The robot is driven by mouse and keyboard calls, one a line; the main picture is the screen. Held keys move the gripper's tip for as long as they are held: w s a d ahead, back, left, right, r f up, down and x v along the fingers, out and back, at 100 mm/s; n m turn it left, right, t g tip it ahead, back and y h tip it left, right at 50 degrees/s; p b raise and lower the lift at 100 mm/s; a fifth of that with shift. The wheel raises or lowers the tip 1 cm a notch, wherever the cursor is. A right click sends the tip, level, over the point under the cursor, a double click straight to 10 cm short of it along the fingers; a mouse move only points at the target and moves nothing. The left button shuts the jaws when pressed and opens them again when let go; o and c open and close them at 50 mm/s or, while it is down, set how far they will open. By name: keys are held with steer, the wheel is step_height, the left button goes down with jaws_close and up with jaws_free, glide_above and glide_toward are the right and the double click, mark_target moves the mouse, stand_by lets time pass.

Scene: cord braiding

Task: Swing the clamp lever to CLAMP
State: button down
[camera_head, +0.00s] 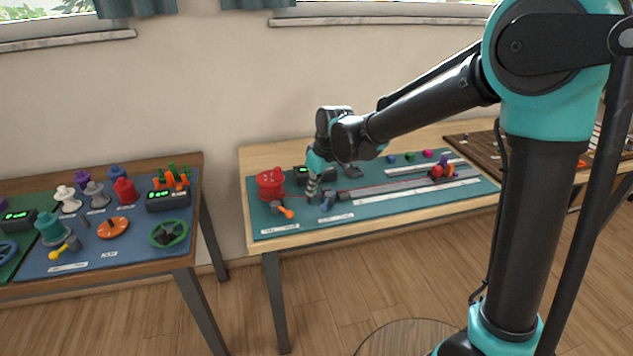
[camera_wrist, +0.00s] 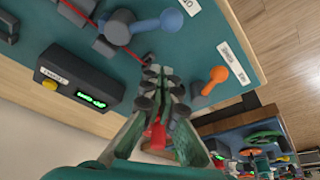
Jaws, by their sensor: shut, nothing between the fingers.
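A lever with a blue knob (camera_wrist: 170,20) on a grey hub (camera_wrist: 118,28) is at the top of the wrist view. The blue lever (camera_head: 327,202) also shows in the head view, right of my gripper (camera_head: 311,198). A second lever with an orange knob (camera_wrist: 218,74) is right of my fingers in the wrist view, and the orange lever (camera_head: 286,211) stands left of them in the head view. The labels are too small to tell which is the clamp lever. My gripper (camera_wrist: 162,78) is shut and empty over the teal mat, apart from both knobs.
A dark box with a green display (camera_wrist: 82,80) stands close left in the wrist view. A red spool (camera_head: 270,183) stands at the mat's left end. A thin red cord (camera_wrist: 78,12) runs by the blue lever. Grey rails (camera_head: 400,187) lie farther right.

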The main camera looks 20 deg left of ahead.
mark_target(327, 203)
steer(key=x, duration=0.4)
steer(key=shift+d+f, duration=0.15)
steer(key=shift+d, duration=0.05)
steer(key=shift+s+d+r, duration=0.2)
steer(key=shift+s+d, duration=0.2)
steer(key=shift+d, duration=0.35)
steer(key=shift+s+d+r, duration=0.2)
steer(key=shift+s+d, duration=0.2)
steer(key=shift+d, duration=0.4)
steer(key=shift+d, duration=0.15)
